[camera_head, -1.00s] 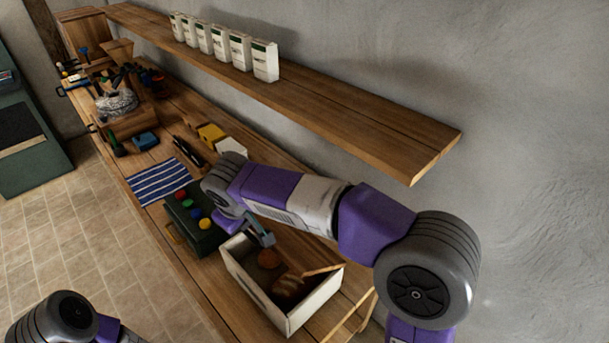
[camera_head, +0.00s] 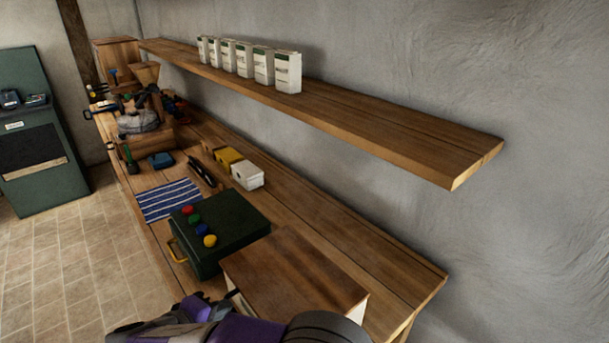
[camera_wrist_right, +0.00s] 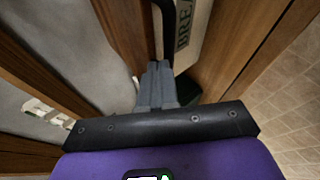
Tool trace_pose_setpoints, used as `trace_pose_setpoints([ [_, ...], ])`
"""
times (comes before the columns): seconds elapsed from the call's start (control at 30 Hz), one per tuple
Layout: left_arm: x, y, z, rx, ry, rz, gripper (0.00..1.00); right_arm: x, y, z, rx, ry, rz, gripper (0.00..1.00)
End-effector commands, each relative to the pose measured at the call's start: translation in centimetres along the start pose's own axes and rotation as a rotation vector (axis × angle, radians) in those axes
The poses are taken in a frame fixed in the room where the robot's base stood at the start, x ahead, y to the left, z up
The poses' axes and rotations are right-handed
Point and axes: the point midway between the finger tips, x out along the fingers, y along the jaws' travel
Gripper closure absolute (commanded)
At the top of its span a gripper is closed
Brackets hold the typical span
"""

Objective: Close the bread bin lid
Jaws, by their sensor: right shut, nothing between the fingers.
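The bread bin's wooden lid (camera_head: 290,272) lies over the bin in the head view and hides its inside. It looks flat; I cannot tell whether a small gap remains at its front edge. A white end wall of the bin (camera_head: 357,309) shows below the lid. In the right wrist view the pale bin front (camera_wrist_right: 190,42) carries dark letters "BRE". My right gripper (camera_wrist_right: 158,72) is shut and empty, close to the bin's front. In the head view my right gripper (camera_head: 190,309) is at the bottom, partly hidden. My left gripper is out of view.
A dark green case (camera_head: 222,228) with coloured knobs stands beside the bin. A striped cloth (camera_head: 169,199), a white box (camera_head: 247,176) and tools lie farther along the bench. A wooden shelf (camera_head: 390,125) with several cartons (camera_head: 288,73) hangs above the bench.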

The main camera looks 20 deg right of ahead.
Motion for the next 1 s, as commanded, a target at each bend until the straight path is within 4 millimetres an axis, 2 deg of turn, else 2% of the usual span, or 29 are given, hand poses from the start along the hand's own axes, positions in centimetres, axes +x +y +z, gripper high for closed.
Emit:
trace_pose_setpoints([
  [0.2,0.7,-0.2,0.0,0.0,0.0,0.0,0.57,0.8,-0.6,0.3,-0.004,-0.014,0.03,1.0],
  [0.67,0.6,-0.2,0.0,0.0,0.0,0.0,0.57,0.9,-0.6,0.4,-0.006,-0.018,0.03,1.0],
  [0.83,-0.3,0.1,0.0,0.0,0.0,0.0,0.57,0.0,0.3,0.2,-0.005,-0.018,0.03,1.0],
  [1.0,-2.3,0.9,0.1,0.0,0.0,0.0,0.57,-2.1,2.5,-0.3,-0.001,-0.014,0.032,1.0],
])
